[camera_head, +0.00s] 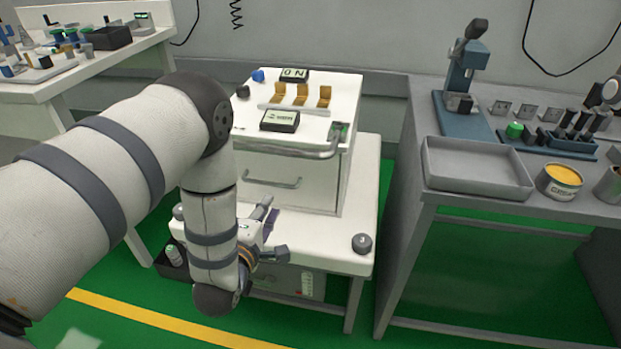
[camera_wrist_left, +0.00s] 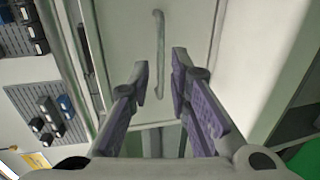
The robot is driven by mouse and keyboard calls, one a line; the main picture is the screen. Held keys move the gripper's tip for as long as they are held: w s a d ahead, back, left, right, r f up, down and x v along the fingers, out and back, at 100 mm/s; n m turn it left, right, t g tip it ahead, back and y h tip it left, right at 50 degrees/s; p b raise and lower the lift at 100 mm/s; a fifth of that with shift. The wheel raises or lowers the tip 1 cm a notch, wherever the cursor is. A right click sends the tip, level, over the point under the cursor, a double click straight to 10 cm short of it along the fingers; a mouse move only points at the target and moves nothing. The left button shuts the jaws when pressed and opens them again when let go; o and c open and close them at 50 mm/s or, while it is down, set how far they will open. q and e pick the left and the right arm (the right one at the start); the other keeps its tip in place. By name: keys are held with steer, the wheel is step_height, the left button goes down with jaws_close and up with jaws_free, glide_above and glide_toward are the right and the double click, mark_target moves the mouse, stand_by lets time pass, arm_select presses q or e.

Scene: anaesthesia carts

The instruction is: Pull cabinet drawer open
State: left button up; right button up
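The white cabinet (camera_head: 330,185) stands on a low white table. Its drawer (camera_head: 250,170) is closed and has a thin curved bar handle (camera_head: 273,183). My left gripper (camera_head: 267,213) is just below and in front of the handle, partly hidden by my forearm. In the left wrist view, its two purple-padded fingers (camera_wrist_left: 160,74) are apart with nothing between them. The handle (camera_wrist_left: 159,45) shows just beyond the fingertips, roughly in line with the gap and not gripped. My right gripper is in neither view.
Over the drawer, a grey rail (camera_head: 290,152) runs along the cabinet top's front edge. A dark round knob (camera_head: 362,243) sits on the low table. A grey bench (camera_head: 440,200) with a tray (camera_head: 477,168) stands to the right. Green floor lies between them.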

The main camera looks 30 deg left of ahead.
mark_target(280, 186)
arm_select(q)
steer(key=b+x, duration=0.1)
steer(key=x, duration=1)
steer(key=shift+b, duration=0.4)
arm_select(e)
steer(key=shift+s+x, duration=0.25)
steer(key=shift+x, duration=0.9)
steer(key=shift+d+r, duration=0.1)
arm_select(q)
jaws_close()
